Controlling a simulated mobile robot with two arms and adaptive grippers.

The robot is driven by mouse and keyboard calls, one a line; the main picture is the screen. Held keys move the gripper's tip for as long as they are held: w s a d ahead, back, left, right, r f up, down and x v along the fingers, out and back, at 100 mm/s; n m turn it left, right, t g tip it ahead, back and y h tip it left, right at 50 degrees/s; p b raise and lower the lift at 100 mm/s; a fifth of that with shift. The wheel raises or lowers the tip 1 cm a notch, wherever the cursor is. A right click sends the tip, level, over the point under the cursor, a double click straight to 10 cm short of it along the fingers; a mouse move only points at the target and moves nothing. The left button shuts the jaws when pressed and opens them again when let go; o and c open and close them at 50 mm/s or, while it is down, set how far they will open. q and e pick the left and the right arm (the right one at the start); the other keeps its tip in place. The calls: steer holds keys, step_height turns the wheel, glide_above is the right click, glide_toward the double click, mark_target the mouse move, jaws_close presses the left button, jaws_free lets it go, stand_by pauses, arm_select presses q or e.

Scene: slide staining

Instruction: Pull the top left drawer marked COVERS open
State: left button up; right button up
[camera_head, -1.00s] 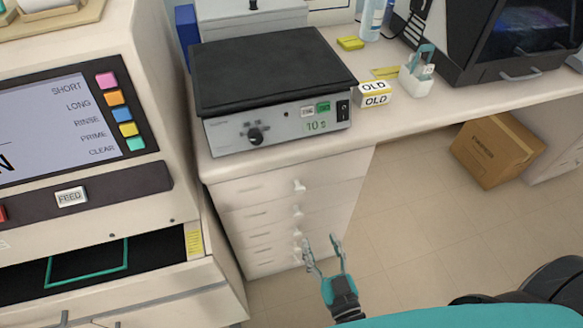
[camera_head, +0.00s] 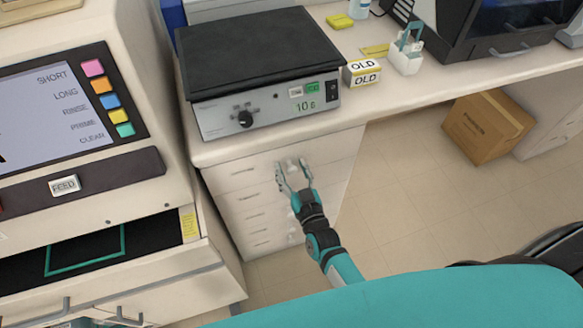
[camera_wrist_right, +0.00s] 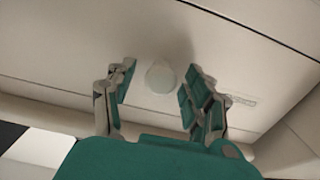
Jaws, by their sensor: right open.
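A white drawer unit (camera_head: 233,211) stands under the counter, with several stacked drawers that have small knobs. My right gripper (camera_head: 292,168) is open in front of the top drawer (camera_head: 247,173). In the right wrist view the open fingers (camera_wrist_right: 157,88) stand either side of a round pale knob (camera_wrist_right: 160,77), apart from it as far as I can see. The drawer front (camera_wrist_right: 90,40) fills much of that view, with a small label holder (camera_wrist_right: 240,100) at the right. I cannot read a COVERS mark. The top drawer looks shut. My left gripper is not in view.
A hot plate (camera_head: 262,105) with a black top sits on the counter above the drawers. The staining machine (camera_head: 95,195) with its screen stands close at the left. A cardboard box (camera_head: 485,130) lies on the floor at right, with clear floor between.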

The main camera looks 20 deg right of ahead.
steer(key=shift+w, duration=0.25)
jaws_close()
stand_by(0.4)
